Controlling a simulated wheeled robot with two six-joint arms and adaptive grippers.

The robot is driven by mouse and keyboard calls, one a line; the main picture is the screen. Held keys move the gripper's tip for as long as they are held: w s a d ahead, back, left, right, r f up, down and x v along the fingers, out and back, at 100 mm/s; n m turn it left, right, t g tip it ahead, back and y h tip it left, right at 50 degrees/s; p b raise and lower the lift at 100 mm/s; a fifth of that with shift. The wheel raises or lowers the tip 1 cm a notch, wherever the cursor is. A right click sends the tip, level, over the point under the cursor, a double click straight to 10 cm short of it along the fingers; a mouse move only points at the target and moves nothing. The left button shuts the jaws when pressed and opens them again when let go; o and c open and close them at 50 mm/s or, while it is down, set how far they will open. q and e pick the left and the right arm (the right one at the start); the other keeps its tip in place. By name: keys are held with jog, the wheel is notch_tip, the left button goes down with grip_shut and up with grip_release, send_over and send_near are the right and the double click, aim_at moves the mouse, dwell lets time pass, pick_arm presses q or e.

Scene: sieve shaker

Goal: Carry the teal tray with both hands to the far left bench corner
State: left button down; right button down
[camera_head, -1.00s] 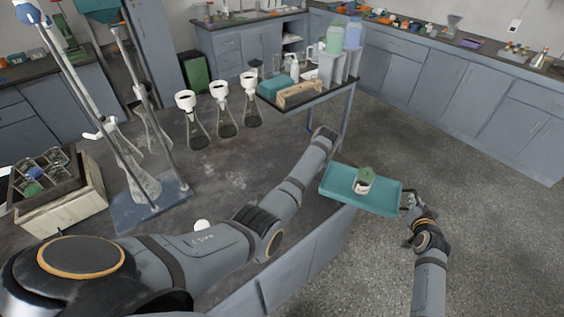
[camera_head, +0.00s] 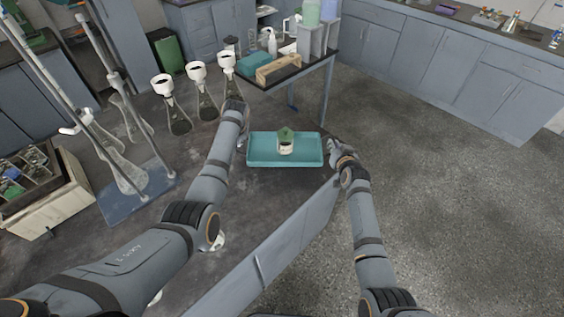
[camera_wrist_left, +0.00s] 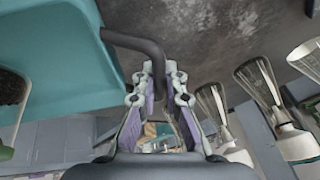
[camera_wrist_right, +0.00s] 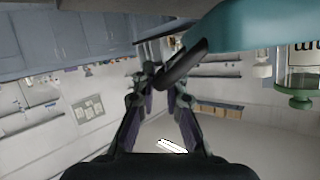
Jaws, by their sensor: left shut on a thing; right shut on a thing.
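The teal tray (camera_head: 262,157) is held level between my two grippers over the right part of the dark bench in the head view. A small jar with a green lid (camera_head: 286,140) stands upright on it. My left gripper (camera_wrist_left: 160,75) is shut on the tray's dark handle (camera_wrist_left: 137,42) at the tray's left end. My right gripper (camera_wrist_right: 160,72) is shut on the other dark handle (camera_wrist_right: 185,63) at the right end. In the head view the left gripper is mostly hidden behind its own wrist; the right gripper (camera_head: 333,148) shows beside the tray.
Several flasks with white-topped funnels (camera_head: 205,100) stand on the bench left of my left arm. A stand with a blue base (camera_head: 130,197) and a wooden crate (camera_head: 45,205) are farther left. A side table (camera_head: 325,68) holds bottles and boxes behind.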

pick_arm(q)
jog(key=shift+f, duration=0.1)
pick_arm(e)
jog(key=shift+f, duration=0.1)
